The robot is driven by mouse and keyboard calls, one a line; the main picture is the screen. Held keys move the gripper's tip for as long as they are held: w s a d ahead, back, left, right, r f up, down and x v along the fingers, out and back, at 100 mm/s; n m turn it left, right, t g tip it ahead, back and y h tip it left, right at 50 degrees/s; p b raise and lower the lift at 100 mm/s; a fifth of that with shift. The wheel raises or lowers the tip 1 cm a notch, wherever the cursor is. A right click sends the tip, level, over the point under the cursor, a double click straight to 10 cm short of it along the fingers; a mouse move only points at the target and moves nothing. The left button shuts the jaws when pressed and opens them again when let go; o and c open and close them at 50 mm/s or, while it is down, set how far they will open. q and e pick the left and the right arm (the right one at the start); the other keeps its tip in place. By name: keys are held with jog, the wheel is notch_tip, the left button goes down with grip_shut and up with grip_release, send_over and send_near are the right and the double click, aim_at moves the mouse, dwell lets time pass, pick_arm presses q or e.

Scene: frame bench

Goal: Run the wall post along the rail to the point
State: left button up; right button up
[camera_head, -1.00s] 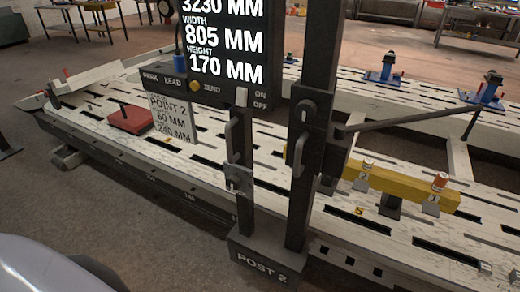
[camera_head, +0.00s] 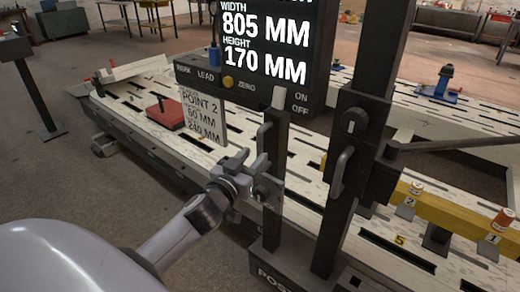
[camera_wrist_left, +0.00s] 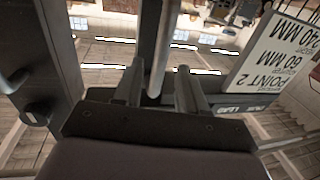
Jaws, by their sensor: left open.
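The dark wall post (camera_head: 355,140) stands upright at the rail along the near side of the bench; its base is cut off at the bottom of the head view. A slimmer upright with a grey handle (camera_head: 267,140) and a metal clamp (camera_head: 268,190) stands to its left. My left gripper (camera_head: 250,168) is open beside this upright, near the clamp. In the left wrist view, a round bar (camera_wrist_left: 163,45) runs between the spread fingers of my left gripper (camera_wrist_left: 160,78); contact is not clear. A white POINT 2 card (camera_head: 203,116) is left of the post. My right gripper is out of view.
A display (camera_head: 265,45) reads width 805 mm and height 170 mm. The slotted bench (camera_head: 160,90) carries a red block (camera_head: 165,114) and a yellow beam (camera_head: 455,212) at right. Clear floor (camera_head: 60,180) lies left of the bench.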

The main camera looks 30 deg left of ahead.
aim_at(258, 152)
pick_arm(q)
jog(key=shift+w+a+f, duration=0.1)
jog(key=shift+w+a, duration=0.05)
jog(key=shift+w, duration=1)
jog(key=shift+w+a, duration=0.15)
jog(key=shift+w, duration=0.95)
grip_shut()
